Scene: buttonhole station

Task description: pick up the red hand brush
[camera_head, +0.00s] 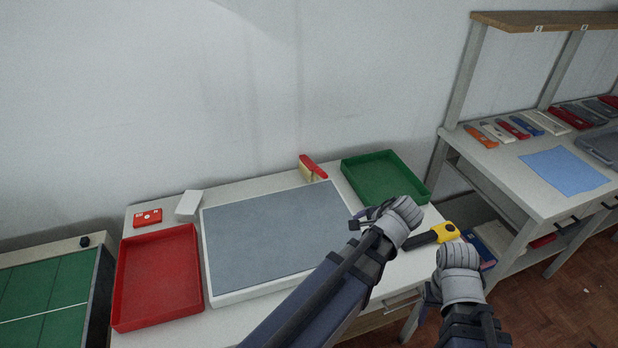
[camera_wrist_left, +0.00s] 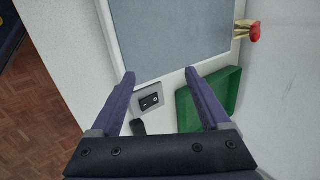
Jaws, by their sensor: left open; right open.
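The red hand brush (camera_head: 312,167) has a red back and pale yellowish bristles. It is at the back of the table, by the wall, between the grey mat and the green tray. It also shows at the upper right of the left wrist view (camera_wrist_left: 250,31). My left gripper (camera_head: 362,220) is over the right front of the mat, in front of the brush and apart from it. Its two fingers (camera_wrist_left: 160,82) are spread and empty. My right gripper (camera_head: 428,302) is low at the front right, far from the brush, its fingers mostly hidden by its wrist.
The green tray (camera_head: 348,167) stands right of the brush, the red tray (camera_head: 117,290) at the left. The white-framed grey mat (camera_head: 265,235) is bare. A yellow-and-black tool (camera_head: 443,233) lies near the right front. A small grey box (camera_wrist_left: 149,98) is below my left gripper.

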